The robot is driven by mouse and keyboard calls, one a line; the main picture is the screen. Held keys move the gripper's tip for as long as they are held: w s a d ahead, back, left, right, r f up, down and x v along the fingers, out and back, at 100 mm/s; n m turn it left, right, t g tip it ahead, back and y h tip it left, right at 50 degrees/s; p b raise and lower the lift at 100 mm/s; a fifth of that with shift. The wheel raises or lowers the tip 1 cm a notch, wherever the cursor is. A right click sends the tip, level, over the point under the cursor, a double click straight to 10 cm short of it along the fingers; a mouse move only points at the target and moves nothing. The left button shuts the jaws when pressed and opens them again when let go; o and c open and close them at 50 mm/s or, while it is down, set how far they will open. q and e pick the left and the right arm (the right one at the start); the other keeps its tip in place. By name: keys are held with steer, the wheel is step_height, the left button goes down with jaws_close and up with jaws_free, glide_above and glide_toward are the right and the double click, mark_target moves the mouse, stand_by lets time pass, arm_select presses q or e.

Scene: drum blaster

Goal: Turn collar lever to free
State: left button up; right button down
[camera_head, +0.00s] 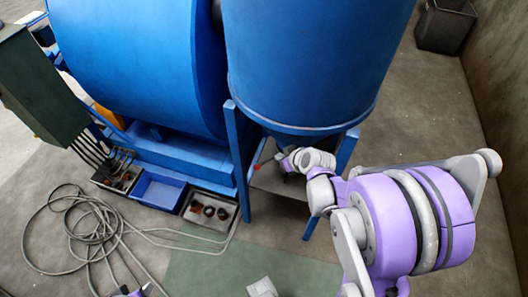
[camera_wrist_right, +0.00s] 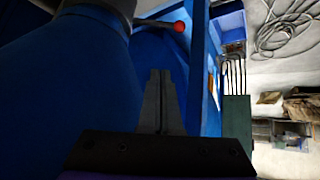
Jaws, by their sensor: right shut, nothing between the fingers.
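The collar lever is a thin rod with a red ball end (camera_wrist_right: 179,26). In the right wrist view it sticks out to the right from a dark collar at the top. In the head view a small red tip (camera_head: 257,168) shows under the blue hopper (camera_head: 310,60), just left of my right wrist. My right gripper (camera_wrist_right: 160,73) is shut and empty. Its fingertips point toward the lever rod and appear below it, apart from it. In the head view the fingers are mostly hidden by the wrist and hopper.
Blue hopper legs (camera_head: 237,160) stand close around my right wrist. A big blue drum (camera_head: 140,60) is at left, with a blue bin (camera_head: 158,190) and parts trays below. A coiled hose (camera_head: 85,235) lies on the floor. A dark green cabinet (camera_head: 38,85) stands far left.

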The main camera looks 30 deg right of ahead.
mark_target(263, 163)
steer(key=shift+t+y, duration=0.3)
steer(key=shift+y, duration=0.1)
steer(key=shift+s+f+b+x, duration=0.4)
steer(key=shift+b+x, duration=0.25)
steer(key=shift+x, duration=2.4)
steer(key=shift+s+f+b+x, duration=0.4)
steer(key=shift+b+x, duration=0.25)
steer(key=shift+x, duration=2.45)
steer(key=shift+s+f+b+x, duration=0.35)
steer(key=shift+b+x, duration=0.3)
steer(key=shift+x, duration=2.4)
steer(key=shift+d, duration=0.15)
